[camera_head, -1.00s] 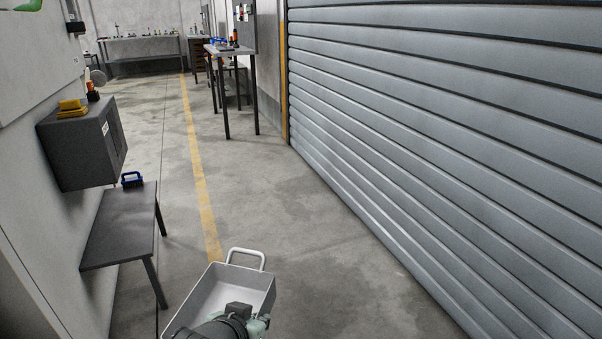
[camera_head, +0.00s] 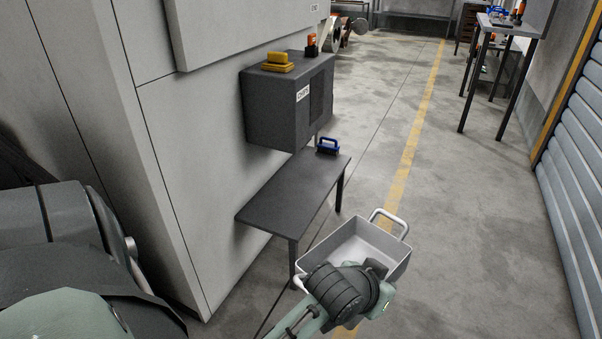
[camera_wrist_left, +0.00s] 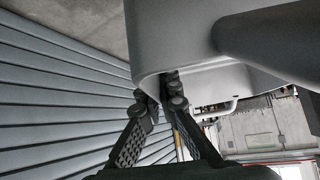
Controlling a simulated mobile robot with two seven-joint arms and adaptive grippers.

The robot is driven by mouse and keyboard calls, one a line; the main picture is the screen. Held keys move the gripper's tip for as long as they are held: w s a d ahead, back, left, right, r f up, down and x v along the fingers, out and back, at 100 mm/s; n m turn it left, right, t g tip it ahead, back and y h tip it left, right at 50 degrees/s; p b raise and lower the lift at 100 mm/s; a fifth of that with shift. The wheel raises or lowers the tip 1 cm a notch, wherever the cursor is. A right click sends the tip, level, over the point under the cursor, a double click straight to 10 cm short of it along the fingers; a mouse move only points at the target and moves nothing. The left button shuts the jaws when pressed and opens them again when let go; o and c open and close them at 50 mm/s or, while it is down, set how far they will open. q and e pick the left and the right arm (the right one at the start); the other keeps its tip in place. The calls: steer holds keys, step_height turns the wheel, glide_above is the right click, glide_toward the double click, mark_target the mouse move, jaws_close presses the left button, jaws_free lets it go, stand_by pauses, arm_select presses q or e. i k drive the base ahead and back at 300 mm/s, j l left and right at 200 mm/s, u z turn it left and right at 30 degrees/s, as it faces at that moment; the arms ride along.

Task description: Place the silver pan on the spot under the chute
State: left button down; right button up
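The silver pan (camera_head: 345,238) is an open, shallow tray with loop handles, in the lower middle of the head view. My left gripper (camera_wrist_left: 162,95) is shut on the pan's edge in the left wrist view; the pan fills the top of that view. In the head view my left wrist covers the near part of the pan and hides the fingertips. The chute seems to be the dark box (camera_head: 272,112) with a white label, on the pale machine's side. Below it stands a dark low bench (camera_head: 285,200); the pan is to its right and nearer. My right gripper is not in view.
Yellow (camera_head: 277,62) and orange (camera_head: 311,44) objects lie on the box. Open floor with a yellow line (camera_head: 412,150) extends right of the bench. A shutter (camera_head: 575,170) stands at the right.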

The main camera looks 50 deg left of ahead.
mark_target(300, 182)
steer(key=i+l+u, duration=0.15)
steer(key=i+u, duration=0.35)
steer(key=i+l+u, duration=0.5)
steer(key=i, duration=0.15)
steer(key=i+l+u, duration=0.7)
steer(key=l, duration=0.2)
steer(key=l+u, duration=0.15)
steer(key=l, duration=0.3)
steer(key=i+j+u, duration=0.1)
steer(key=i+j, duration=0.45)
steer(key=i, duration=0.15)
